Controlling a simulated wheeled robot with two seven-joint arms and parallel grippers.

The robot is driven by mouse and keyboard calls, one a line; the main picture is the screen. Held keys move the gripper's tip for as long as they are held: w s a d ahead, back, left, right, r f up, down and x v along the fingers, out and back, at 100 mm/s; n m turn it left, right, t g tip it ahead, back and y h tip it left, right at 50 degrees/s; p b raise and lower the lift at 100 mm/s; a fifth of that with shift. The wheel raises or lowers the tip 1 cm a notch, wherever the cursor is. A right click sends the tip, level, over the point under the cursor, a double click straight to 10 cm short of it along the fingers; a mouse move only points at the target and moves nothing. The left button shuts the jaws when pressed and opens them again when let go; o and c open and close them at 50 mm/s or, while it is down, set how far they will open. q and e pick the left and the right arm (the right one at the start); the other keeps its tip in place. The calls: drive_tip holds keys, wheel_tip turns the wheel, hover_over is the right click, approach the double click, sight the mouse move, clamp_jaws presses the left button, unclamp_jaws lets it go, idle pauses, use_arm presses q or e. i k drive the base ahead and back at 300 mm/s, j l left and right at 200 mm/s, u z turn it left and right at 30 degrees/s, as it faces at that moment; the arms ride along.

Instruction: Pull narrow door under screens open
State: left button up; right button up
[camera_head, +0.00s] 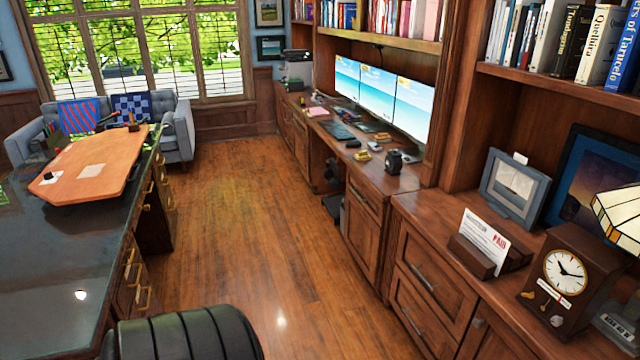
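Three lit screens (378,100) stand side by side on the wooden counter along the right wall. Below the counter, a narrow wood door (361,236) sits under a small drawer (364,194), near the closest screen. The door looks shut, with a small handle near its left edge. Farther back, past a dark recess under the counter, is another narrow wood panel (317,162), also apparently shut. I cannot tell for certain which one the task means. Neither of my grippers shows in the head view.
A wide wooden floor aisle (245,235) runs clear between the dark desk (60,270) at left and the cabinets at right. A black ribbed chair-like shape (185,335) is at the bottom. Drawers (425,295) stand nearer at right. A grey sofa (180,135) is at the back.

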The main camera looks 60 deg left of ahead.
sight(363, 235)
drive_tip(key=u, duration=1.6)
drive_tip(key=i+j+z, duration=0.15)
drive_tip(key=i+j, duration=0.35)
drive_tip(key=i, duration=0.25)
drive_tip(key=i+j+z, duration=0.2)
drive_tip(key=i+j, duration=0.4)
drive_tip(key=i, duration=0.15)
